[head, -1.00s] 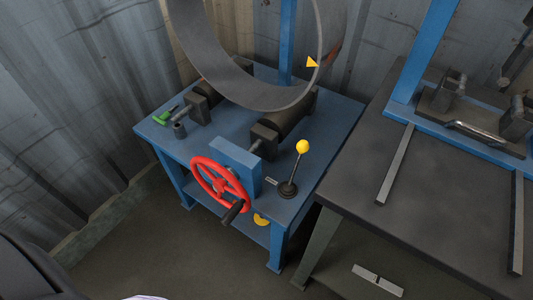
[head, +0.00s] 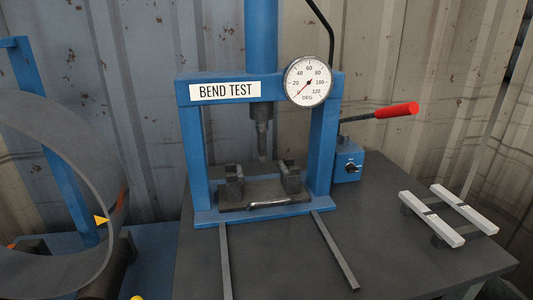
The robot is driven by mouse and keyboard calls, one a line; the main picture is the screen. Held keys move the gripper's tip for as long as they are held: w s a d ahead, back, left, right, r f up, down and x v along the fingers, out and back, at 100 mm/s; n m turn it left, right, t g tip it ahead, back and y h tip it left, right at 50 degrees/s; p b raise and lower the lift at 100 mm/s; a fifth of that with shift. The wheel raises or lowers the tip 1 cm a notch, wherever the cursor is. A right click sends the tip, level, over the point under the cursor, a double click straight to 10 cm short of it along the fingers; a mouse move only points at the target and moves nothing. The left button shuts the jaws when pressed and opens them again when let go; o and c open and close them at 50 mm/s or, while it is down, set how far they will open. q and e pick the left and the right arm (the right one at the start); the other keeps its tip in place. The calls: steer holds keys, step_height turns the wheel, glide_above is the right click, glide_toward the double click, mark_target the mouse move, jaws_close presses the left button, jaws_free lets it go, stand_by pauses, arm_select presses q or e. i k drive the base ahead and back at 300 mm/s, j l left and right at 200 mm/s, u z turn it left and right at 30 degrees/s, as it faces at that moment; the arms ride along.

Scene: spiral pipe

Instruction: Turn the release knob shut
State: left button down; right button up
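A small dark knob (head: 352,168) is on the front of a blue pump block (head: 347,160), right of the press; it looks like the release knob. Its exact setting is too small to tell. A pump lever with a red grip (head: 397,110) sticks out to the right above the block. The blue press frame (head: 325,140) carries a BEND TEST sign (head: 225,91) and a round dial (head: 308,81) with its red needle pointing to the lower left, near 0. Neither of my grippers is in view.
The press stands on a dark table (head: 400,245). A bent grey piece (head: 268,205) lies at the press base. Two rails (head: 335,250) run forward from it. Pale bars (head: 433,218) rest on supports at the right. A large pipe ring (head: 60,200) stands at the left.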

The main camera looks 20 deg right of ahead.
mark_target(351, 168)
steer(key=z, duration=1.35)
steer(key=k+l+u, duration=0.1)
steer(key=l+u, duration=0.25)
steer(key=k+l+u, duration=0.1)
steer(key=l+u, duration=0.2)
